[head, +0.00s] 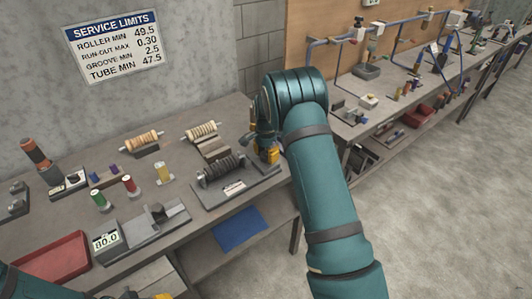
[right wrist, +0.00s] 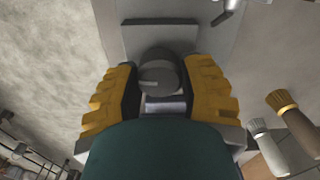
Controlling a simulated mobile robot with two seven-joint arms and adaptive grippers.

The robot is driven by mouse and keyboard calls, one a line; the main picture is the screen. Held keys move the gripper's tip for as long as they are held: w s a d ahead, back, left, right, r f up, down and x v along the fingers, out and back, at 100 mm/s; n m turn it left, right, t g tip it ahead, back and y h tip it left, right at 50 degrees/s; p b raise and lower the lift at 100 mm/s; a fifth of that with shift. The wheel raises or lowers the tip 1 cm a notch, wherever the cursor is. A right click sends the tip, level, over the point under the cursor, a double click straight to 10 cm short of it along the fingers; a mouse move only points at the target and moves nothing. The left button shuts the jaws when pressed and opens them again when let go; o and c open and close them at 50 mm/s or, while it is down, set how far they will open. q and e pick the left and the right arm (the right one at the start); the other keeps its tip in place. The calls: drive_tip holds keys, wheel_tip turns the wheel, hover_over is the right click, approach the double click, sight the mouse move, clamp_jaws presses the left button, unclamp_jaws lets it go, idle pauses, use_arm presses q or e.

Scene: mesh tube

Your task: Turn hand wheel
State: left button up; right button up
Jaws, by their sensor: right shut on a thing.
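My right gripper (head: 266,152) is at the right end of a fixture holding a dark grooved roller (head: 220,167) on the bench. In the right wrist view its yellow-backed fingers (right wrist: 163,92) are shut on a grey round part (right wrist: 158,72), which looks like the hand wheel. One finger is on each side of it. In the head view the wheel is mostly hidden by my right gripper and arm. My left arm enters at the lower left corner. Only a small yellow and dark piece of my left gripper (head: 150,295) shows at the bottom edge.
The bench (head: 75,228) also carries a red tray (head: 55,258), a gauge reading 80.0 (head: 105,240), coloured spools and pale rollers (head: 141,142) on stands. A wall sign (head: 115,45) lists service limits. A second bench with pipework (head: 345,60) extends right. The floor at right is clear.

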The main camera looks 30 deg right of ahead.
sight(266, 154)
drive_tip(key=m+p, duration=0.1)
drive_tip(key=m, duration=0.4)
drive_tip(key=shift+s+m+p, duration=0.1)
drive_tip(key=shift+m+p, duration=0.2)
drive_tip(key=m+p, duration=0.1)
drive_tip(key=m, duration=0.3)
drive_tip(key=shift+f+m, duration=0.1)
drive_tip(key=shift+m, duration=0.3)
drive_tip(key=o, duration=1.2)
wheel_tip(266, 154, up, 12)
idle(0.8)
